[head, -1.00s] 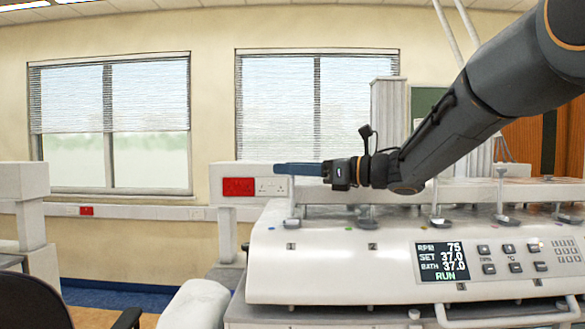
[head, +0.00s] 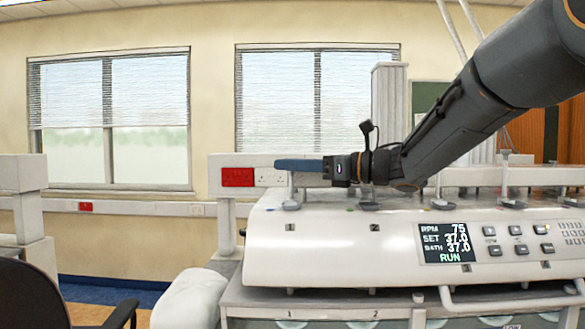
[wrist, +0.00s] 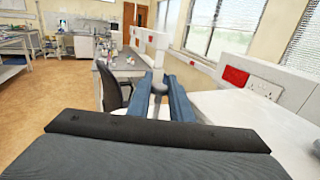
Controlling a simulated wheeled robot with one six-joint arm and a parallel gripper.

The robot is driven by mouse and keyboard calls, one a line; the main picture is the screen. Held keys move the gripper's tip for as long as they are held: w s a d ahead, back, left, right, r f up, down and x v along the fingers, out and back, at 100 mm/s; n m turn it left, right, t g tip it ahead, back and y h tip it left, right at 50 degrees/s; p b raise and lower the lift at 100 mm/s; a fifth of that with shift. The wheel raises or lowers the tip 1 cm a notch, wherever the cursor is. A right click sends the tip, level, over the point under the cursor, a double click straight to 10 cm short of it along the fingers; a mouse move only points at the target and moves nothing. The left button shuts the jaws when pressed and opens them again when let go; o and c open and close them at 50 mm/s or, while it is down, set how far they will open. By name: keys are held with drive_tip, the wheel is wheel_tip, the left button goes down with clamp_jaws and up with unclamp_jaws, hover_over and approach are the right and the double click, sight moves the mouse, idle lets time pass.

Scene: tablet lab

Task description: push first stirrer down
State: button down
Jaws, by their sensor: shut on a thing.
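The first stirrer (head: 291,190) is a thin upright shaft with a grey foot at the front left of the white bath unit, by the mark 1. My gripper (head: 299,165) is at its top, with the blue fingers level and pointing left. In the wrist view my gripper (wrist: 159,99) is shut on the stirrer, whose grey round top (wrist: 158,88) shows between the fingers. The fingers hide part of the shaft. The bath unit (head: 330,255) has a lit panel (head: 447,243) reading RPM 75, SET 37.0, BATH 37.0, RUN.
More stirrers (head: 369,195) stand in a row to the right along the unit, beneath my arm. A black chair (head: 40,290) stands at the lower left. The space left of the fingers is open.

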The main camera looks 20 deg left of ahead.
drive_tip(key=shift+f+b, duration=0.4)
drive_tip(key=shift+f, duration=0.25)
drive_tip(key=shift+r, duration=0.1)
drive_tip(key=c, duration=1.6)
unclamp_jaws()
drive_tip(key=shift+c, duration=0.2)
drive_tip(key=shift+r, duration=0.15)
